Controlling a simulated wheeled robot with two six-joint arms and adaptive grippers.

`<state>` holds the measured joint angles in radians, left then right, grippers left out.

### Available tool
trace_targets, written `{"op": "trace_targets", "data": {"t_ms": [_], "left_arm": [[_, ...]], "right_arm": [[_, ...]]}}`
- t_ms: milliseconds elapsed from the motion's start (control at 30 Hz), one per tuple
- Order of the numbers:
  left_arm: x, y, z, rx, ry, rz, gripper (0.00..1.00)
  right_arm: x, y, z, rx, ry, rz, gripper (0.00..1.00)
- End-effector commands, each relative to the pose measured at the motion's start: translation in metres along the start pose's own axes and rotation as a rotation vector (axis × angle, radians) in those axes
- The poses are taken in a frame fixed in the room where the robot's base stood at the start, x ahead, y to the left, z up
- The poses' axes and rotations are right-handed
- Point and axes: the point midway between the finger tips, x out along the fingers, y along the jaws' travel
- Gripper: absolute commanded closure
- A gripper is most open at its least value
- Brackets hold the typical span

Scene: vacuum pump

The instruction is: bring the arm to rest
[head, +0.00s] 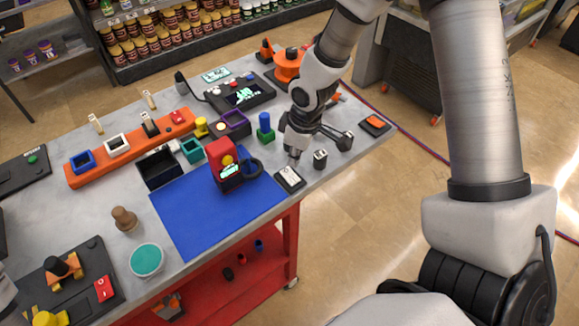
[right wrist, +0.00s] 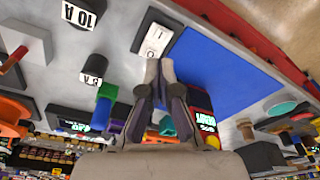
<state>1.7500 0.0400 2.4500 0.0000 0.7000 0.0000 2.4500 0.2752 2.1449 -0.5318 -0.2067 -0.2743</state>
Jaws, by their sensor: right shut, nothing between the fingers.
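My right gripper (head: 293,154) hangs above the right part of the grey table (head: 365,153), fingers pointing down and together, with nothing between them. Its closed fingertips show in the right wrist view (right wrist: 160,68). Just past them is a black box with a white rocker switch (head: 290,178), also in the right wrist view (right wrist: 155,41). I cannot tell whether the fingertips touch it. The red pump unit (head: 217,153) with a yellow knob and lit display stands on the blue mat (head: 190,220), left of the gripper. My left gripper is not in view.
A small black labelled block (head: 320,159) and a green block with a blue cylinder (head: 265,128) are close to the gripper. An orange rack (head: 88,175) and a black panel (head: 240,93) lie farther back. Free floor (head: 350,240) lies beyond the table's front edge.

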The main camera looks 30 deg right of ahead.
Motion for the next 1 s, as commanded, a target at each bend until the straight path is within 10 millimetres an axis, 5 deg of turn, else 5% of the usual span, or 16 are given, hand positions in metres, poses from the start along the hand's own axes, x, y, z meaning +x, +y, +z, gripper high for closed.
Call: {"op": "trace_targets", "data": {"t_ms": [100,633,733,833,1000], "left_arm": [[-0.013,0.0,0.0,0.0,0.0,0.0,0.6],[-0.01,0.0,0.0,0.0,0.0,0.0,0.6],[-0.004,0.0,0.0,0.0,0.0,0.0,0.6],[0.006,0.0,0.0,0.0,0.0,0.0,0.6],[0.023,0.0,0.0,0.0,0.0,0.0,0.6]], "right_arm": [[-0.013,0.0,-0.002,0.0,0.0,0.0,1.0],[-0.008,-0.001,0.0,0.001,-0.006,-0.004,1.0],[0.018,-0.009,0.015,-0.001,-0.056,-0.031,1.0],[0.065,-0.032,0.05,-0.013,-0.168,-0.089,1.0],[0.143,-0.104,0.129,0.05,-0.351,-0.211,1.0]]}}
